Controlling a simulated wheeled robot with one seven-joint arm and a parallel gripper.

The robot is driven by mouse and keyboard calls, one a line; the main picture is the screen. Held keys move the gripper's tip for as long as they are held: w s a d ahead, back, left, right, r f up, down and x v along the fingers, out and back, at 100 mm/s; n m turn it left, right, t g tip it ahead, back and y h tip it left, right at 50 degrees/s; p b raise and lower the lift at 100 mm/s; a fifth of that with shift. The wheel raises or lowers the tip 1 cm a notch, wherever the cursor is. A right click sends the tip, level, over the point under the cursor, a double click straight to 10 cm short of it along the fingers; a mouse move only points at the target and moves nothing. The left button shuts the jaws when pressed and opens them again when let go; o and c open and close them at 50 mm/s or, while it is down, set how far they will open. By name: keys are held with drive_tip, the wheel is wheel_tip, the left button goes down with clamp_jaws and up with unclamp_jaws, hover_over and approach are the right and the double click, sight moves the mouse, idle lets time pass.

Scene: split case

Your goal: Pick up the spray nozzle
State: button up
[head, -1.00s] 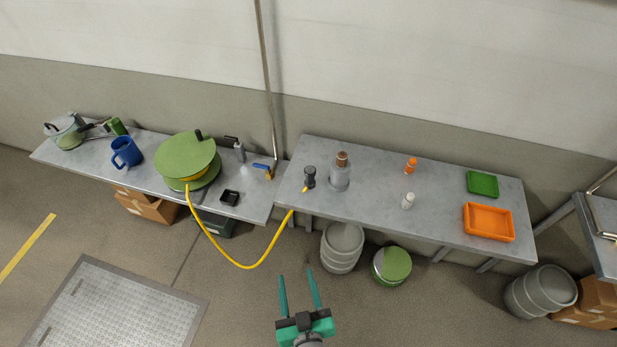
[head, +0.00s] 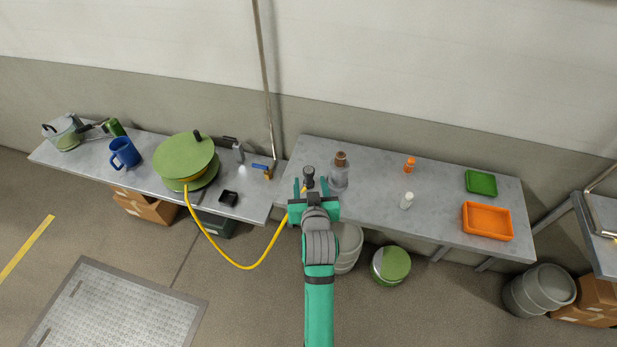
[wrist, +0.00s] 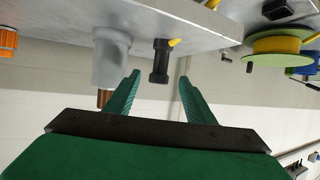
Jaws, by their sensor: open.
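The spray nozzle (head: 309,172) is dark and stands upright on the right-hand table, near its left end. The yellow hose (head: 250,267) runs to it. My gripper (head: 311,187) is open, with its fingertips at the nozzle and part of the nozzle hidden behind the gripper in the head view. In the wrist view, which is turned over, the nozzle (wrist: 158,62) shows between the two spread green fingertips (wrist: 160,78), with the yellow hose end at its base. I cannot tell how far it sits between the fingers, and no contact shows.
The green hose reel (head: 185,157) is on the left table. A white bottle (head: 407,201), an orange bottle (head: 409,165) and an orange tray (head: 487,222) are further right.

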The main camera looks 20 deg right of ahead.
sight(308, 168)
drive_tip(key=x, duration=1)
drive_tip(key=shift+w+r, duration=0.1)
drive_tip(key=shift+r, duration=0.05)
drive_tip(key=shift+c, duration=0.5)
drive_tip(key=c, duration=1.1)
